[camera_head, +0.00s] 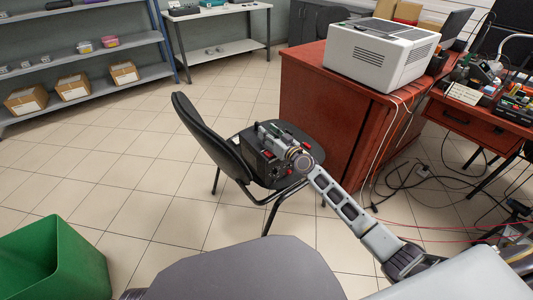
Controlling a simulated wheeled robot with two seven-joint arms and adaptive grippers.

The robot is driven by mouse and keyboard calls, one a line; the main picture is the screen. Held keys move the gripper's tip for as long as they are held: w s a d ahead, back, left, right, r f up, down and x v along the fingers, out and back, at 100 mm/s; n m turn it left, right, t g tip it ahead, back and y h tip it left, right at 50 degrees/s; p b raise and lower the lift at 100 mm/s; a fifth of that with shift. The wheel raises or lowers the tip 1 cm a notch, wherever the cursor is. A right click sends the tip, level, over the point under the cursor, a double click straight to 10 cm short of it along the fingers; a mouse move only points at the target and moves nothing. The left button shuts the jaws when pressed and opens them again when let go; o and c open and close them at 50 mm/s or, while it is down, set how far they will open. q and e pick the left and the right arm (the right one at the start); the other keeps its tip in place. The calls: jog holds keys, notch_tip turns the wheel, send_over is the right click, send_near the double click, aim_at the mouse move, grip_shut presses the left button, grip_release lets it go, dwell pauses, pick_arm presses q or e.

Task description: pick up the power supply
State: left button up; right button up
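A black box-shaped unit with red parts, which looks like the power supply (257,164), sits on the seat of a black chair (212,138) in the middle of the head view. My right arm reaches in from the lower right. My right gripper (268,134) is at the top of the black unit and hides part of it. The fingers are small and dark against it, so I cannot tell whether they are open, shut or touching it. My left gripper is not in view.
A red-brown desk (318,122) with a white printer-like machine (380,52) stands right behind the chair. Cables lie on the floor at the right. A green bin (55,262) is at the lower left. Shelves (85,50) line the back left. Tiled floor left of the chair is clear.

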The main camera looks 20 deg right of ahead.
grip_shut()
dwell(0.3)
dwell(0.3)
jog(key=shift+w+r, duration=0.1)
jog(key=shift+r, duration=0.25)
